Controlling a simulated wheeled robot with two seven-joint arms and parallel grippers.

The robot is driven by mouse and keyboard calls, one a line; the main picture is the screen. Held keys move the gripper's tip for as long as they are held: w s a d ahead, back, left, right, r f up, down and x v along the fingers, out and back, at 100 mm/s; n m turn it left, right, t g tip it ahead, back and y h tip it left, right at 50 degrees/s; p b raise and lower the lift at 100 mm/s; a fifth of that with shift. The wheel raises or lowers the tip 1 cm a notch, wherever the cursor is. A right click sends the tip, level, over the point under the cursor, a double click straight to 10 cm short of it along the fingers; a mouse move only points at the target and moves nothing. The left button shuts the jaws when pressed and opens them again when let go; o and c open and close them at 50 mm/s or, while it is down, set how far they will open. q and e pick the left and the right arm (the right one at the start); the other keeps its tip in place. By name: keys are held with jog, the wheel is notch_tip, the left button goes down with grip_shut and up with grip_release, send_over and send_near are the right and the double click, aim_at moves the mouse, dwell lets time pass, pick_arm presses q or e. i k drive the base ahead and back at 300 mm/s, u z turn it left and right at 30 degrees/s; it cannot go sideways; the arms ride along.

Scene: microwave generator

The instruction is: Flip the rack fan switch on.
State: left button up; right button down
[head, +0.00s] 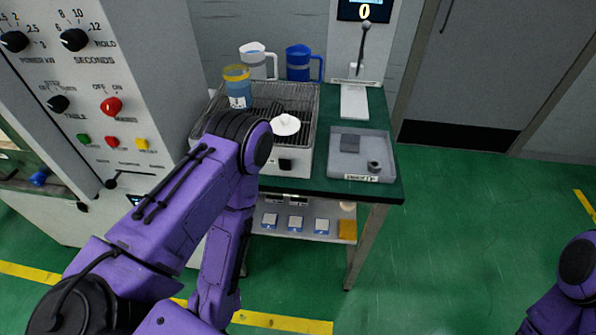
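The wire cooling rack (297,98) sits in a pale metal frame on the green-topped bench. A small black switch (285,163) is on the frame's front panel, just right of my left arm's elbow. It is too small to tell which way it is set. My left arm comes in from the lower left, bends at the elbow over the rack's front left corner, and hides that part of the frame. Its forearm runs down in front of the bench, and its gripper is not in view. Only part of my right arm shows at the lower right, without its gripper.
A white dish (285,124) and a blue, yellow-topped container (238,88) stand on the rack. White (258,63) and blue (299,64) jugs are behind. A grey tray (347,163) lies right. The generator panel (85,90) stands left. Floor at right is clear.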

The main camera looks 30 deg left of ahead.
aim_at(284, 165)
jog(key=z, duration=1.25)
jog(key=k, duration=1.1)
jog(key=u, duration=1.85)
jog(key=i, duration=0.5)
